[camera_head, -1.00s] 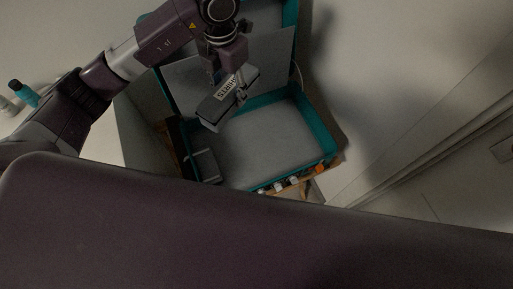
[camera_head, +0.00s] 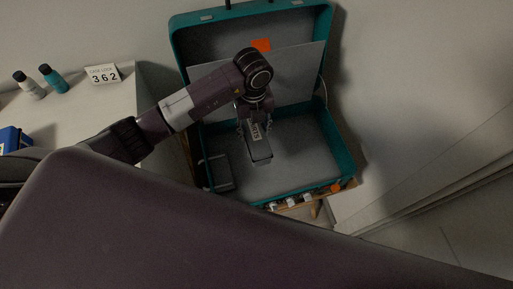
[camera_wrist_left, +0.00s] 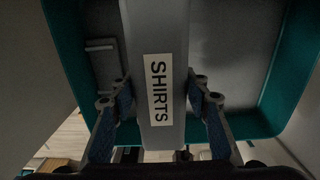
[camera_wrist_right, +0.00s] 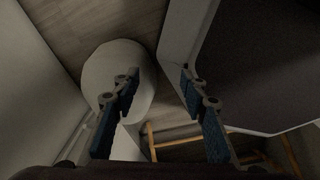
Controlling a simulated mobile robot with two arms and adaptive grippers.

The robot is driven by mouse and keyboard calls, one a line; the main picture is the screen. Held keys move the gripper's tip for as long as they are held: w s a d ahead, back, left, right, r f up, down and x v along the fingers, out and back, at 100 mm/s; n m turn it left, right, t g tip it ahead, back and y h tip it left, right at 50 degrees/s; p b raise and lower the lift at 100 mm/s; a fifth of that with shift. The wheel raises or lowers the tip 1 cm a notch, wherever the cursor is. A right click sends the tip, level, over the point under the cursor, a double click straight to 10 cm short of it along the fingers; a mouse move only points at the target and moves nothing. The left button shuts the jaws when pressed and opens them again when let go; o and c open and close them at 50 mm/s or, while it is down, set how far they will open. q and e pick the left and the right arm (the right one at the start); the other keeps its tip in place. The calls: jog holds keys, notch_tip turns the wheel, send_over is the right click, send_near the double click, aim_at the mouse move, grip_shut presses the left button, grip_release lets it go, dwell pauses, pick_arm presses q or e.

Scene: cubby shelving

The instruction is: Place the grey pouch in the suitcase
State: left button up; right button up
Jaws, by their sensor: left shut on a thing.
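The grey pouch (camera_head: 259,146) carries a white label reading SHIRTS, which shows large in the left wrist view (camera_wrist_left: 160,90). My left gripper (camera_head: 254,128) is shut on the pouch, one finger on each side of it. It holds the pouch over the suitcase interior; the gap to the floor of the case is hard to judge. The open teal suitcase (camera_head: 341,146) has a grey lining and its lid stands up at the back. My right gripper (camera_wrist_right: 158,90) shows only in the right wrist view, with its fingers apart and nothing between them.
A flat grey item (camera_head: 219,172) lies inside the suitcase at the left. The suitcase rests on a wooden stand (camera_head: 316,207).

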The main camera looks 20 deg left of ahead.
pick_arm(q)
notch_tip(320, 180, down, 11)
jog(key=shift+r, duration=0.15)
jog(key=shift+f, duration=0.25)
jog(key=shift+f, duration=0.15)
jog(key=o, duration=1.4)
jog(key=shift+c, duration=0.2)
jog(key=shift+r, duration=0.25)
notch_tip(320, 180, up, 12)
jog(key=shift+f, duration=0.1)
